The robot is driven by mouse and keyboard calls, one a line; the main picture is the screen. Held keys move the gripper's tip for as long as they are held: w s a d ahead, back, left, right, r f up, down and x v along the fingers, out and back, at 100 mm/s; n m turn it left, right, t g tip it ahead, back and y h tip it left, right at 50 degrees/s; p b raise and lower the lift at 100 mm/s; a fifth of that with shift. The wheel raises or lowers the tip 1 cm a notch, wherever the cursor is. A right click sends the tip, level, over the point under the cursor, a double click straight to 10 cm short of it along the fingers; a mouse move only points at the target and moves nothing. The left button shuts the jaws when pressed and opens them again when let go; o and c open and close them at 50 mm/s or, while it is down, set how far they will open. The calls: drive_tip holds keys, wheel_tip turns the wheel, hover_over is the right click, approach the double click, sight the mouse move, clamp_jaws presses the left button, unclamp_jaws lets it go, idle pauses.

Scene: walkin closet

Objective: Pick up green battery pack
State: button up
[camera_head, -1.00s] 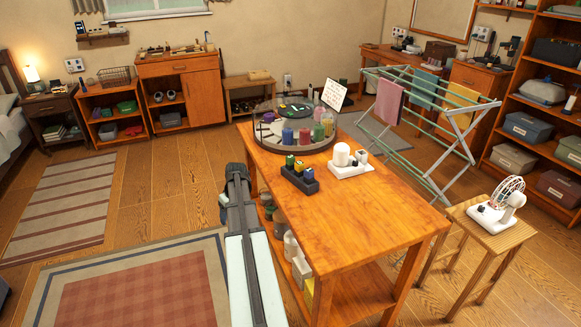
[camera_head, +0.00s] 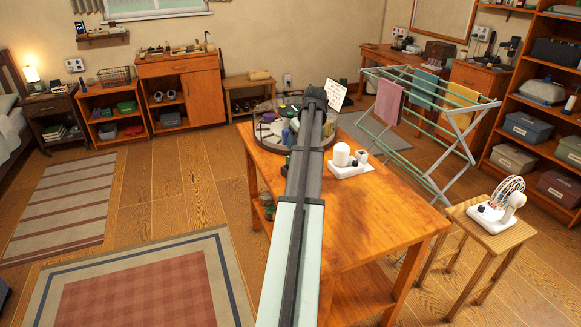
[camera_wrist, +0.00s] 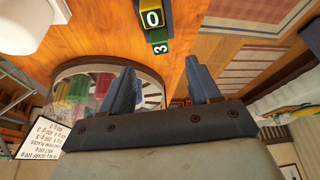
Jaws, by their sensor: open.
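The green battery pack (camera_wrist: 159,38), a small block marked 3, shows in the wrist view beyond the gap between my fingers. A yellow-edged block (camera_wrist: 152,18) marked 0 sits beside it, nearer the top edge. My gripper (camera_wrist: 160,82) is open with nothing between its fingers, apart from the packs. In the head view my gripper (camera_head: 314,95) is above the far part of the wooden table (camera_head: 385,225). My arm hides most of the black holder and its packs in that view.
A round tray (camera_head: 262,138) of colourful containers stands at the table's far end, partly behind my arm. A white device (camera_head: 350,168) stands right of my arm. A drying rack (camera_head: 440,110) and a stool with a fan (camera_head: 498,208) are to the right. The table's near part is clear.

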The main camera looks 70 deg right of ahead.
drive_tip(key=x, duration=1.2)
drive_tip(key=shift+w+d+f, duration=0.15)
drive_tip(key=shift+d+f, duration=0.05)
drive_tip(key=shift+c, duration=0.3)
drive_tip(key=c, duration=1)
drive_tip(key=shift+r, duration=0.1)
drive_tip(key=shift+c, duration=0.2)
